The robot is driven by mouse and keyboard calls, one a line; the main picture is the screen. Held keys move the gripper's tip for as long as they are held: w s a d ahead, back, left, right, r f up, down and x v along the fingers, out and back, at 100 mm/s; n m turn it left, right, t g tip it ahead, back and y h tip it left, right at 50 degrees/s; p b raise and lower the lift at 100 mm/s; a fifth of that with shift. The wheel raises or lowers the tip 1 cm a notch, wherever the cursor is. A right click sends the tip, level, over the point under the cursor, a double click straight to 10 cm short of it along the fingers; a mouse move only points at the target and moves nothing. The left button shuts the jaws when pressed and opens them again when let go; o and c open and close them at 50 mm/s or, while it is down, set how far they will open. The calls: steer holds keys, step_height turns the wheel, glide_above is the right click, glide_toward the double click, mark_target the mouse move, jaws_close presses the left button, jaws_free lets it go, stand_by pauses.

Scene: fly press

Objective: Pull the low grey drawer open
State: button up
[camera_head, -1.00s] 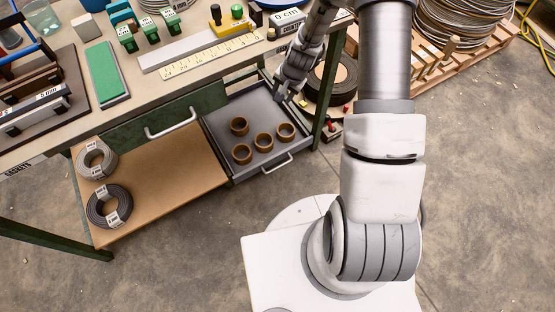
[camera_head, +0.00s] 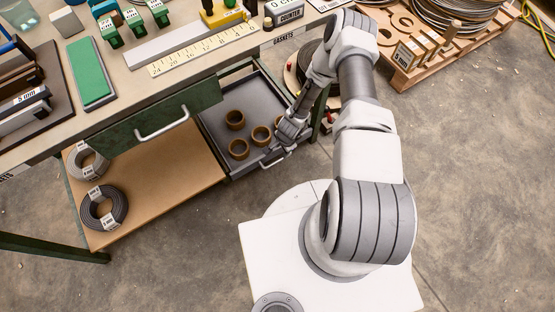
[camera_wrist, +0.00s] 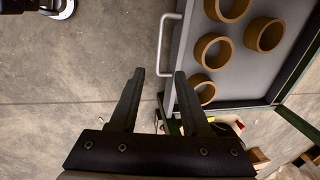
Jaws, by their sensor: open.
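The low grey drawer (camera_head: 255,95) stands partly out under the bench, with several brown rings (camera_head: 239,149) in it. In the wrist view the drawer's grey floor (camera_wrist: 242,78) and rings (camera_wrist: 213,51) lie at the upper right. Its pale bar handle (camera_wrist: 162,50) runs along the drawer front, and the handle's lower end shows between my fingers in the picture. My gripper (camera_wrist: 159,72) is open and empty. In the head view my gripper (camera_head: 271,156) is at the drawer's front right, partly hiding the handle and a ring. I cannot tell its height over the handle.
A green upper drawer with a handle (camera_head: 163,122) is above and to the left. A brown shelf (camera_head: 150,190) with two coils is beside the low drawer. A reel (camera_head: 303,75) stands behind the bench leg. The concrete floor (camera_head: 180,265) in front is clear.

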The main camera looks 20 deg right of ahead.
mark_target(277, 161)
steer(key=w+f+b, duration=0.1)
steer(key=f+b, duration=0.1)
steer(key=f, duration=0.3)
steer(key=f+b, duration=0.2)
steer(key=f, duration=0.3)
steer(key=w+a+f+b, duration=0.1)
steer(key=f+b, duration=0.1)
steer(key=f, duration=0.3)
steer(key=shift+w, duration=0.35)
steer(key=shift+c, duration=0.2)
jaws_close()
stand_by(0.4)
